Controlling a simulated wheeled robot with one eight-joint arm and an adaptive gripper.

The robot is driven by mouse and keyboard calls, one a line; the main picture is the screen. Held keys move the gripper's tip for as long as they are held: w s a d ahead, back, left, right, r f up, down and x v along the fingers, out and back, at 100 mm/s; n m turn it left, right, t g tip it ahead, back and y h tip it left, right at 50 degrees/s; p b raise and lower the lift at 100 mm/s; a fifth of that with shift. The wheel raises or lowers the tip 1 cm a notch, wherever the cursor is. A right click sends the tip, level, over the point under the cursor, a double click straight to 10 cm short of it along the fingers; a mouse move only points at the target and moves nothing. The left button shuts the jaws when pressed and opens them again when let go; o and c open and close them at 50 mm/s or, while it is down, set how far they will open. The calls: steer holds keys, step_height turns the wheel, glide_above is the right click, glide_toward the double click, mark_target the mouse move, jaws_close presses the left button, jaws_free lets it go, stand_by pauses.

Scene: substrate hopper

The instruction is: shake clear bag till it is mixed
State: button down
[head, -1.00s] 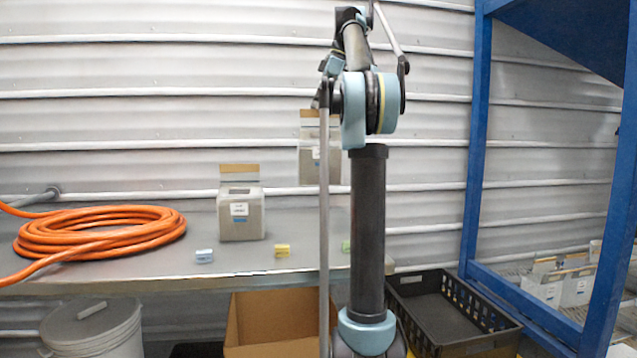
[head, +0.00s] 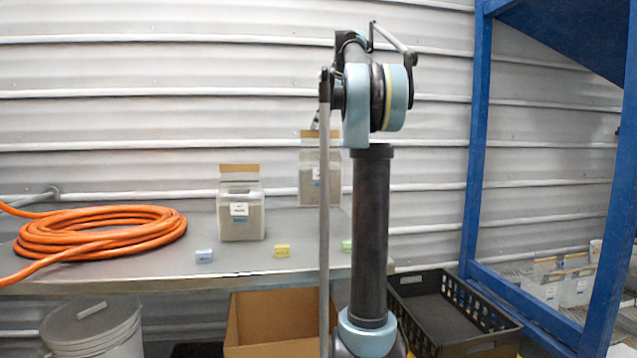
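A clear bag (head: 309,184) of greyish substrate, with a brown top strip and a white label, is upright behind my arm, above the back of the bench. My arm covers its right part. My gripper (head: 316,123) is mostly hidden behind my arm links; only a small dark part shows just above the bag's top strip. The bag's earlier height in the air shows that it hangs from my gripper. A second, similar clear bag (head: 240,220) stands upright on the bench (head: 150,270), to the left of the held one.
An orange hose coil (head: 100,232) lies at left on the bench. Blue (head: 204,257), yellow (head: 282,251) and green (head: 346,246) small blocks sit near the front edge. Below are a bucket (head: 92,330), cardboard box (head: 275,318) and black crate (head: 455,310). A blue frame (head: 476,140) stands right.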

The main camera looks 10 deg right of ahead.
step_height(320, 180, up, 10)
step_height(320, 180, down, 10)
steer(key=shift+f, duration=0.2)
stand_by(0.3)
stand_by(2.6)
steer(key=shift+r, duration=0.1)
